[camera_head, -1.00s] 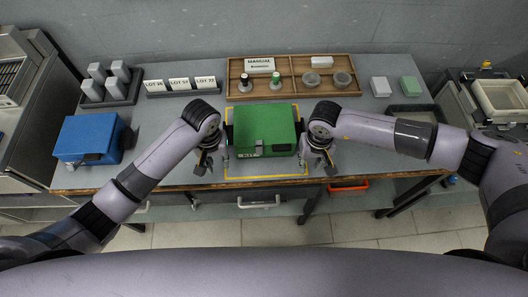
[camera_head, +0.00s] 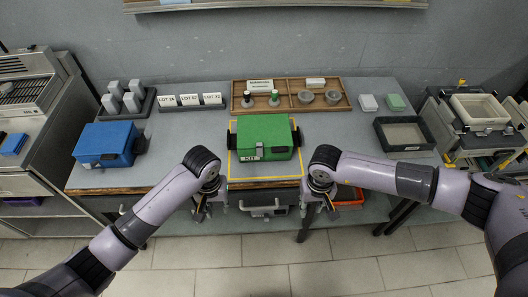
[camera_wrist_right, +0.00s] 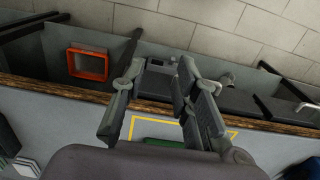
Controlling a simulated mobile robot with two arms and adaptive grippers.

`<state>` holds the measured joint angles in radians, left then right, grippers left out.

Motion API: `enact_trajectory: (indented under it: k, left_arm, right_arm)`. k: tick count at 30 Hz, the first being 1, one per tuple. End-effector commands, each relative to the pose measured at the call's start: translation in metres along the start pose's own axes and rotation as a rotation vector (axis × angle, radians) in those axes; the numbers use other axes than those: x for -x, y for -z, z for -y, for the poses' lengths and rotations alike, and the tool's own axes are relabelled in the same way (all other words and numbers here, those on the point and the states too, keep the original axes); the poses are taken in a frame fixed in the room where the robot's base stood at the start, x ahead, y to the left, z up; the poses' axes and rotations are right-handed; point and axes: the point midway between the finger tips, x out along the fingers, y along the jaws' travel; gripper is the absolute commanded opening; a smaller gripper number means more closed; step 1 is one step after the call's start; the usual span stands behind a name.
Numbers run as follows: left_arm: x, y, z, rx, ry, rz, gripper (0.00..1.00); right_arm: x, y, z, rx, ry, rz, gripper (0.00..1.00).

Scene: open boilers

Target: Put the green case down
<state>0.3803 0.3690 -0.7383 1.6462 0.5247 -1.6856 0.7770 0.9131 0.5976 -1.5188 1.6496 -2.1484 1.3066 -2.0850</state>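The green case (camera_head: 265,135), marked KIT on its front, sits flat on the grey table inside a yellow outline (camera_head: 265,178). Its lid is closed. Both grippers are clear of it, in front of the table's near edge. My left gripper (camera_head: 208,206) is at the case's lower left, its fingers apart and empty. My right gripper (camera_head: 321,205) is at its lower right; in the right wrist view its two fingers (camera_wrist_right: 155,112) are spread with nothing between them. A green strip of the case (camera_wrist_right: 163,143) shows there behind the wrist.
A blue case (camera_head: 106,145) stands at the left of the table. A wooden tray (camera_head: 290,108) with jars and dishes is behind the green case. A dark-rimmed grey tray (camera_head: 404,148) is at the right. An orange-red frame (camera_wrist_right: 87,65) is below the table edge.

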Motion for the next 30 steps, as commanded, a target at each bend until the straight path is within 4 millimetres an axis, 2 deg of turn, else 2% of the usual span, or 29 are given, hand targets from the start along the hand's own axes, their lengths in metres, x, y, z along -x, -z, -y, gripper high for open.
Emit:
enact_trajectory:
  k: [9, 15, 21, 30]
  left_arm:
    - [0.000, 0.000, 0.000, 0.000, 0.000, 0.000, 0.28]
    - [0.000, 0.000, 0.000, 0.000, 0.000, 0.000, 0.28]
    - [0.000, 0.000, 0.000, 0.000, 0.000, 0.000, 0.28]
    - [0.000, 0.000, 0.000, 0.000, 0.000, 0.000, 0.28]
  right_arm:
    - [0.066, 0.005, 0.000, 0.002, 0.001, -0.008, 0.28]
    - [0.099, 0.007, -0.001, 0.000, 0.000, -0.007, 0.28]
    - [0.113, 0.007, 0.000, 0.000, 0.000, -0.005, 0.28]
    - [0.114, 0.007, -0.001, 0.000, 0.000, -0.004, 0.28]
